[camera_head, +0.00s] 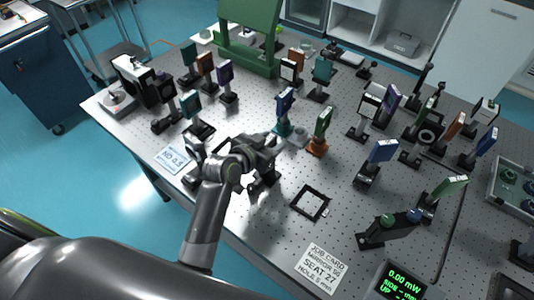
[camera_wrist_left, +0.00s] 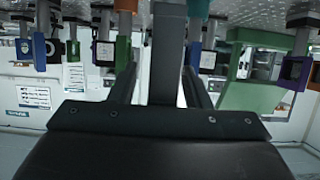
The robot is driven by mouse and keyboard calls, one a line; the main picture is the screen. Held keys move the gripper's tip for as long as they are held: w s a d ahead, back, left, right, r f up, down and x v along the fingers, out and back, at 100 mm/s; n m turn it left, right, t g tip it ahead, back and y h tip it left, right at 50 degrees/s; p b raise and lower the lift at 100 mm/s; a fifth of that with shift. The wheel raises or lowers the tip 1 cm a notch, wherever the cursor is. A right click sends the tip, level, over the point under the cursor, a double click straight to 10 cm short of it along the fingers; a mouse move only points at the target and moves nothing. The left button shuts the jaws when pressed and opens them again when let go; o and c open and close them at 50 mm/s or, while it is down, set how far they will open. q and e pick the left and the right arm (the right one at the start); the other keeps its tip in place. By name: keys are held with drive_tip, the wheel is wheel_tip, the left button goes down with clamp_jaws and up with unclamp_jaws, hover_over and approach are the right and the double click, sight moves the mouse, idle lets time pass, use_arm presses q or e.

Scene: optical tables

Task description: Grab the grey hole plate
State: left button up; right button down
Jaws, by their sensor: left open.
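I cannot single out the grey hole plate with certainty. A small light-grey piece (camera_head: 301,137) lies beside the teal-based blue mount (camera_head: 284,112) in the head view; its hole, if any, is too small to tell. My left gripper (camera_head: 268,158) is open above the near part of the table, to the left of and nearer than that piece. In the wrist view the dark fingers reach up the middle, with the scene upside down and several mounts hanging beyond them. My right gripper is not in view.
The perforated optical table (camera_head: 335,225) carries several upright coloured mounts. A black square frame (camera_head: 310,203) lies flat right of my gripper. An orange-based green mount (camera_head: 320,131) stands beyond it. A job card (camera_head: 321,268) and a green-lit meter (camera_head: 403,284) are near the front edge.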

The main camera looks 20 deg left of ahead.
use_arm(q)
clamp_jaws()
drive_tip(key=shift+r, duration=0.1)
